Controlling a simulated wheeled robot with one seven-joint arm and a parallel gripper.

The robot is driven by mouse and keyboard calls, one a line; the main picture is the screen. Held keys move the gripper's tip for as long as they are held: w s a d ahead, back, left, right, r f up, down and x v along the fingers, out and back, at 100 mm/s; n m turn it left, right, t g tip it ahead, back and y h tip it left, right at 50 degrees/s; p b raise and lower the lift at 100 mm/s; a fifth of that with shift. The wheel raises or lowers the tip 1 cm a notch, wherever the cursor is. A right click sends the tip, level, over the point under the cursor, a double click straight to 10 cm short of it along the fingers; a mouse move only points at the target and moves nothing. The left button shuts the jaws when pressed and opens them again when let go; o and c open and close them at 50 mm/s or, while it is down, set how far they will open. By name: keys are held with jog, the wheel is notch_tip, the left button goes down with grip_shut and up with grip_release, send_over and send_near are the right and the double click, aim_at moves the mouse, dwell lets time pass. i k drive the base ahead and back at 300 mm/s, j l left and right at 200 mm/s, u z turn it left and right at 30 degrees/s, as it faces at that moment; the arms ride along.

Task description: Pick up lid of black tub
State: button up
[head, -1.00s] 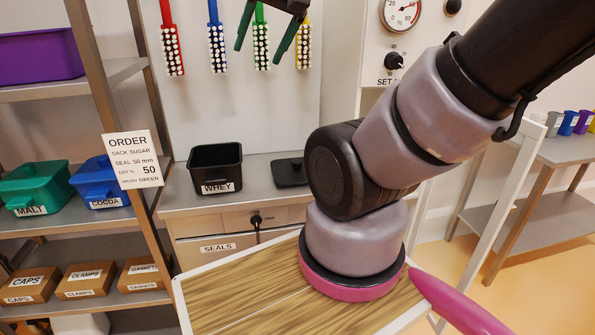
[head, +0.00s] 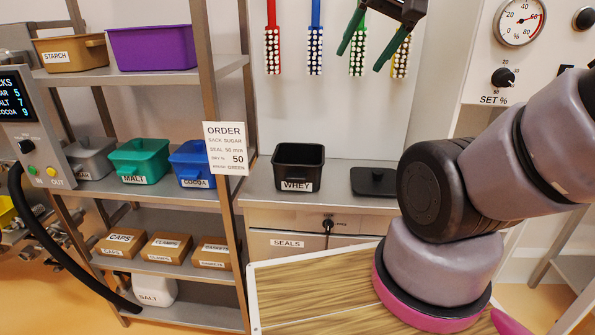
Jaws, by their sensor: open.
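The black tub (head: 298,168) labelled WHEY stands open-topped on the grey counter behind my wooden deck. Its flat black lid (head: 374,182), with a small raised knob, lies on the counter just right of the tub, apart from it. The lid's right end is close to or behind my arm in the picture. My gripper (head: 366,48) is high at the top of the view, in front of the hanging brushes. Its two green-edged fingers are spread and empty, well above the lid.
Several coloured brushes (head: 315,52) hang on the wall behind my gripper. A shelf rack post (head: 222,120) with an order card (head: 226,148) stands left of the tub. A gauge panel (head: 490,68) is at the right. The counter (head: 340,168) between tub and lid is bare.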

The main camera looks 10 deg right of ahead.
aim_at(366, 180)
jog(key=i+j, duration=0.15)
jog(key=j, duration=0.3)
jog(key=i+j, duration=0.1)
jog(key=j, duration=0.3)
jog(key=i+j+z, duration=0.1)
jog(key=j, duration=0.35)
jog(key=i+j, duration=0.15)
jog(key=j, duration=0.3)
jog(key=z, duration=0.45)
jog(key=j+z, duration=0.15)
jog(key=z, duration=0.7)
jog(key=j+z, duration=0.15)
jog(key=z, duration=0.25)
